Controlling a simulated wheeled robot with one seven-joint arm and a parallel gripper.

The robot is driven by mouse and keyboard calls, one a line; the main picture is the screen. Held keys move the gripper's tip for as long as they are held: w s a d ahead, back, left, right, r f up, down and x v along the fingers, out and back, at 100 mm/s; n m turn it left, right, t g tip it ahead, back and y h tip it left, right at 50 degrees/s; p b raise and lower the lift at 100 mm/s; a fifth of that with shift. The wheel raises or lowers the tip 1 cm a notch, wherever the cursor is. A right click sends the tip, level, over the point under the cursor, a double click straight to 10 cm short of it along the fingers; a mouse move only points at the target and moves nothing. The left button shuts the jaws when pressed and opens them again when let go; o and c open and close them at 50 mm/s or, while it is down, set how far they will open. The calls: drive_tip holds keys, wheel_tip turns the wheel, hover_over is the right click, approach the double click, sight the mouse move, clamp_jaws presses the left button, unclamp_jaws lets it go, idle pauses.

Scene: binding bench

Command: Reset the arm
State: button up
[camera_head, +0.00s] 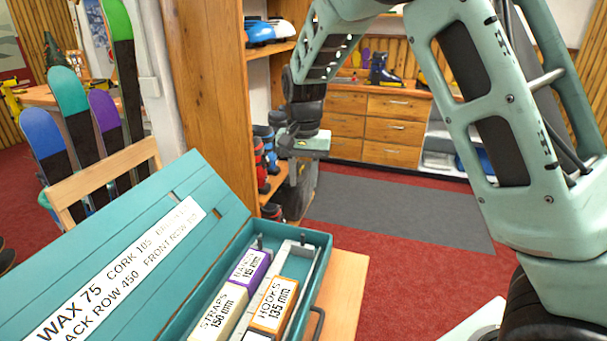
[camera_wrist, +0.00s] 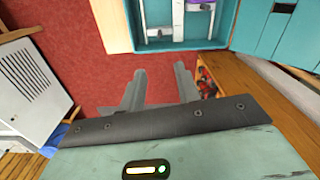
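My arm (camera_head: 495,120) rises at the right of the head view, bends over the top and comes down to its hand (camera_head: 308,144) near the middle. The hand hangs beyond the teal case, in front of the wooden shelf unit. In the wrist view, my gripper (camera_wrist: 160,70) has its two grey fingers apart, with red carpet between them. Nothing is held between them. The fingertips are clear of the case, which shows at the top of the wrist view.
The open teal case (camera_head: 318,238) stands on a wooden bench (camera_head: 345,290), holding labelled boxes; its printed lid (camera_head: 125,250) leans left. A wooden shelf unit (camera_head: 212,100) stands behind. Skis (camera_head: 75,115) stand at left. Carpet and a grey mat (camera_head: 400,210) lie clear beyond.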

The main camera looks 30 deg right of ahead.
drive_tip(key=shift+r, duration=0.4)
